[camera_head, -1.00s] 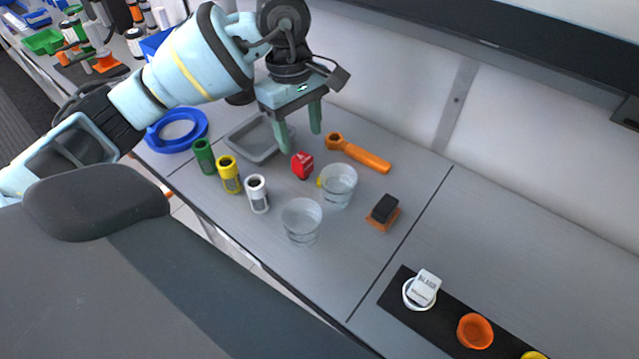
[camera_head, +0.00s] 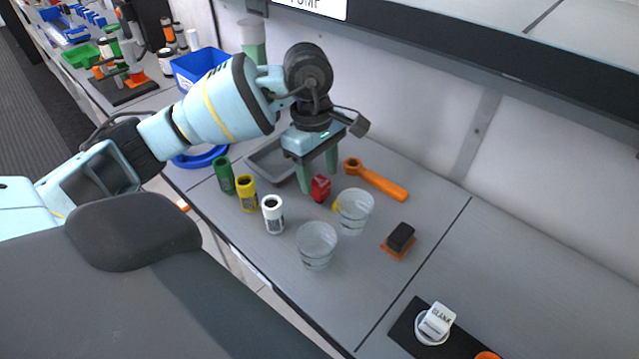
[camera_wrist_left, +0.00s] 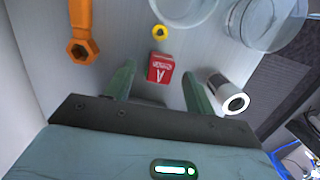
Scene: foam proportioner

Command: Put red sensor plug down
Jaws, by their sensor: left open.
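The red sensor plug (camera_head: 320,189) sits on the grey bench near two clear beakers. In the left wrist view the red plug (camera_wrist_left: 160,68) shows a white mark on its face. My left gripper (camera_head: 318,181) is open, its green fingers pointing down close to the plug. In the left wrist view the fingers (camera_wrist_left: 158,72) stand apart on either side of the plug, with visible gaps. I cannot tell whether the tips touch the bench. My right gripper is not in view.
Green (camera_head: 224,175), yellow (camera_head: 247,194) and white (camera_head: 273,214) cylinders stand left of the beakers (camera_head: 316,246) (camera_head: 354,211). An orange wrench (camera_head: 377,181) lies behind. A grey tray (camera_head: 262,160) is left of the gripper. A black-and-orange block (camera_head: 398,241) sits right.

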